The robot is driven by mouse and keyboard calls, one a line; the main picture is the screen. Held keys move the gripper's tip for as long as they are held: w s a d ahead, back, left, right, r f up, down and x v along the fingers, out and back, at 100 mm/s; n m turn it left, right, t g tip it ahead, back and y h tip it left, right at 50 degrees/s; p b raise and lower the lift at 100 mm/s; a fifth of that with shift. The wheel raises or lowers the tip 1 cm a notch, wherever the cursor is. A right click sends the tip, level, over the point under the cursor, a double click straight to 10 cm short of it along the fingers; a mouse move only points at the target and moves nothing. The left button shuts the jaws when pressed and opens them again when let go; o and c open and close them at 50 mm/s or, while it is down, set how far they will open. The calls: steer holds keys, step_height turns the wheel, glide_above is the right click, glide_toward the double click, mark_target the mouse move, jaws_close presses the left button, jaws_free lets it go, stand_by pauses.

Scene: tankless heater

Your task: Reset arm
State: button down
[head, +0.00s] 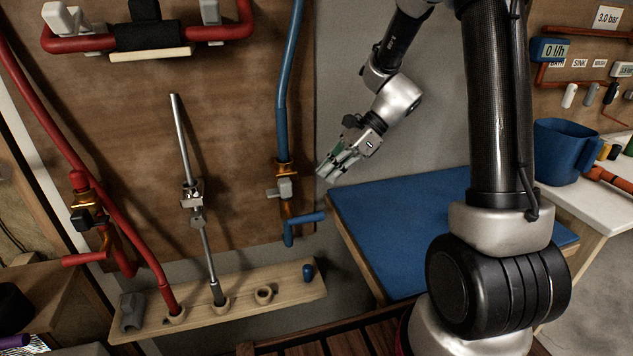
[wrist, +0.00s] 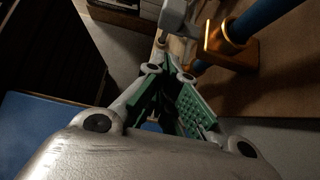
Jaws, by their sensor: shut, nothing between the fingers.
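My gripper (head: 328,172) is shut and empty. In the head view it hangs in free air to the right of the blue pipe (head: 287,80), above the left corner of the blue-topped table (head: 400,225). In the wrist view the green-padded fingers of my gripper (wrist: 174,68) come together, with nothing between them. The blue pipe (wrist: 265,15) and its brass valve body (wrist: 228,50) show just beyond the fingers. My arm is bent, with the forearm slanting down to the left.
A blue lever handle (head: 304,228) sticks out below the brass valve. A wooden rack (head: 240,290) with holes stands low at the left, holding the red and grey pipe ends. A blue mug (head: 562,152) stands on the white bench (head: 610,205) at the right.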

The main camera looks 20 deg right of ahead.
steer(key=v, duration=0.7)
steer(key=s+d+f+n+g+h, duration=0.1)
steer(key=s+d+n+h, duration=0.4)
steer(key=s+n, duration=0.4)
steer(key=s+d+r+n+t+h, duration=0.2)
steer(key=s+r+n, duration=0.2)
steer(key=s+r, duration=0.1)
steer(key=s+d+r+n+t+h, duration=0.1)
steer(key=s+r+n+t+h, duration=0.1)
steer(key=s+r+n, duration=0.3)
steer(key=shift+s+d+t, duration=0.4)
steer(key=shift+s+t, duration=0.3)
steer(key=shift+s, duration=0.7)
